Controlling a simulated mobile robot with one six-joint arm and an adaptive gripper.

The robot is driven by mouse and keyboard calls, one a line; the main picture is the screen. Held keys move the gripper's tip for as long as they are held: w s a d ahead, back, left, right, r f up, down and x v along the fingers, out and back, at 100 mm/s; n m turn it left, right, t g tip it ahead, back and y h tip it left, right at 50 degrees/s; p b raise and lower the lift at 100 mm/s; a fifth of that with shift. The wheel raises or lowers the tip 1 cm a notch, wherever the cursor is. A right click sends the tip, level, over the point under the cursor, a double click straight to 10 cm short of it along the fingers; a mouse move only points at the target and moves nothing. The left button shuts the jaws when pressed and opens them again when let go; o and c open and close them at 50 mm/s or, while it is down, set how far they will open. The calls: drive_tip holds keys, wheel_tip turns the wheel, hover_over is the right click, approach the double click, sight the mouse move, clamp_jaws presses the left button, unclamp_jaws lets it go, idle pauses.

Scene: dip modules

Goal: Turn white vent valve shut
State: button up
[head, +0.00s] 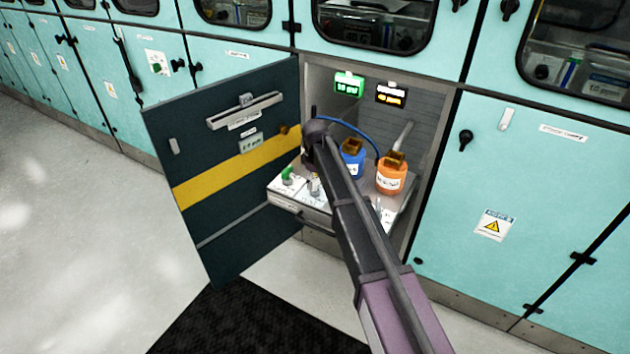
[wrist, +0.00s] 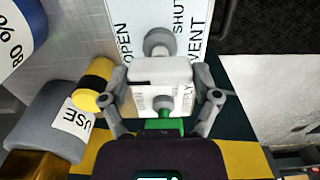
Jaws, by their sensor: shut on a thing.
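The white vent valve (wrist: 160,72) shows in the wrist view as a pale block between my fingers, by a panel (wrist: 185,45) lettered OPEN, SHUT and VENT. My gripper (wrist: 166,96) is shut on it, with one finger at each side. Whether the valve points to OPEN or SHUT I cannot tell. A green valve (wrist: 165,125) lies just below it in the wrist view, partly hidden by my gripper. In the head view a green valve (head: 287,175) stands on the pulled-out tray (head: 299,213). My arm hides part of the tray there.
A blue bottle (head: 352,160) and an orange bottle (head: 391,177) stand on the tray, close to my arm. The dark cabinet door (head: 235,215) hangs open at the left. Lit displays (head: 348,84) are at the back of the bay. The floor in front is clear.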

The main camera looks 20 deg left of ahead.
drive_tip(key=shift+m, duration=0.4)
drive_tip(key=m, duration=0.3)
drive_tip(key=shift+m, duration=0.3)
drive_tip(key=m, duration=0.4)
drive_tip(key=shift+m, duration=0.3)
drive_tip(key=m, duration=0.8)
drive_tip(key=shift+m, duration=0.4)
drive_tip(key=o, duration=1)
drive_tip(key=shift+c, duration=0.2)
